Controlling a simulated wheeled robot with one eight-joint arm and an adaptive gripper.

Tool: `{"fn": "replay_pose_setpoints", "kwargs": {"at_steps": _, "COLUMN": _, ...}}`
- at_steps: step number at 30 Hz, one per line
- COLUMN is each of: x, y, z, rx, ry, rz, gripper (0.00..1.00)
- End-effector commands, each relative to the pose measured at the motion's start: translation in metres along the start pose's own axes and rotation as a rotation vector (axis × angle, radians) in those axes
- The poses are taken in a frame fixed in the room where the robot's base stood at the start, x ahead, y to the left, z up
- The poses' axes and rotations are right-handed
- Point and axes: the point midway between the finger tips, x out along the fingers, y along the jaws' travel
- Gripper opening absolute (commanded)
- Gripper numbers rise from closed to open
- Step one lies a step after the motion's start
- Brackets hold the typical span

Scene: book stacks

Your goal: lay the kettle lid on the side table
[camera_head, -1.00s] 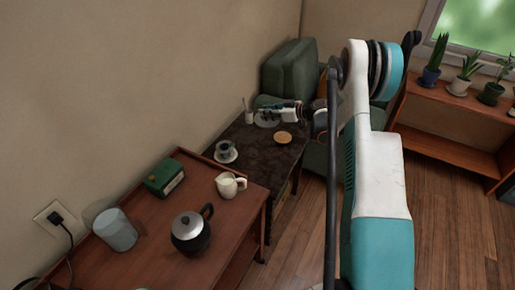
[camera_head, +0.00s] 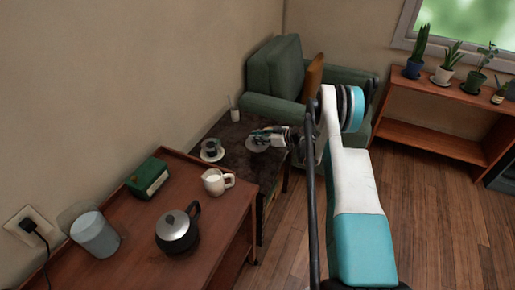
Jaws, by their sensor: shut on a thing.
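My gripper (camera_head: 262,133) is over the dark side table (camera_head: 232,131), shut on a thin pale grey disc (camera_head: 257,144), which I take to be the kettle lid. The disc is partly hidden by the fingers. I cannot tell whether it touches the tabletop. A dark kettle (camera_head: 183,238) with a silver domed top and a knob stands on the wooden desk at the front.
A dark cup on a saucer (camera_head: 212,154) stands left of my gripper, and a small white cup (camera_head: 234,115) stands behind. A cream jug (camera_head: 217,182), green box (camera_head: 147,178) and glass container (camera_head: 95,234) are on the desk (camera_head: 135,240). A green armchair (camera_head: 275,72) stands behind the table.

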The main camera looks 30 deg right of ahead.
Motion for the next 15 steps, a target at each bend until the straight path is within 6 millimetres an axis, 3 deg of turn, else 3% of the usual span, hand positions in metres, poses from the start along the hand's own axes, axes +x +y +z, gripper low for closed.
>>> {"fn": "replay_pose_setpoints", "kwargs": {"at_steps": 15, "x": 0.018, "y": 0.0, "z": 0.044, "rx": 0.0, "ry": 0.0, "rz": 0.0, "gripper": 0.0}}
